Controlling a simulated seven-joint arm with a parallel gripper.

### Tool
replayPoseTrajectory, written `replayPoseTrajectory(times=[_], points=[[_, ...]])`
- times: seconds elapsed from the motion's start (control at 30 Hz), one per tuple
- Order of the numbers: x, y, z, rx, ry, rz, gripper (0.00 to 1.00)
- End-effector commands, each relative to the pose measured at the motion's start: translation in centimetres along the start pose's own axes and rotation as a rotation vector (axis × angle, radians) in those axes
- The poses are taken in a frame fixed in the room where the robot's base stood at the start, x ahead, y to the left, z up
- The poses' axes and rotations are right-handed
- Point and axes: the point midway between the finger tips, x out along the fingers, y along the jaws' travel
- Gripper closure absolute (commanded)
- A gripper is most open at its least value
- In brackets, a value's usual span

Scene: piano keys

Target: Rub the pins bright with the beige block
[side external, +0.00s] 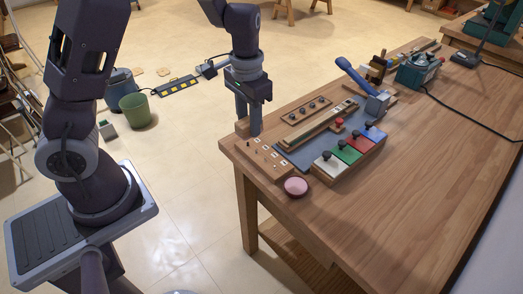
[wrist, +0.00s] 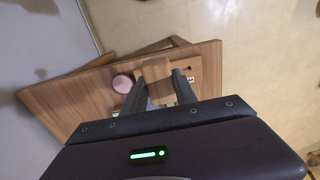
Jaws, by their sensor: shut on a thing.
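My gripper (side external: 250,126) points down at the table's near left corner, beside the pin board. In the wrist view its two fingers (wrist: 160,82) are shut on a beige-brown wooden block (wrist: 157,71). In the side view the block (side external: 242,127) shows only in part, behind and beside the fingers. The wooden pin board (side external: 270,166) lies flat at the table's left end, with several small pins and pale labels. The pins are too small to judge their shine. I cannot tell whether the block touches a pin.
A pink round pad (side external: 296,187) sits in front of the board. To the right are white, red, green and blue keys with dark knobs (side external: 333,166), a blue-handled tool (side external: 356,76) and a teal machine (side external: 417,70). The table's front right (side external: 400,190) is clear.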

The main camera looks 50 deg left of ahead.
Motion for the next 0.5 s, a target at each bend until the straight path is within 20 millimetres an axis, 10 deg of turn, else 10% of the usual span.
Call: replayPoseTrajectory(times=[0.5], points=[[0.08, -0.04, -0.08, -0.024, -0.001, 0.000, 1.00]])
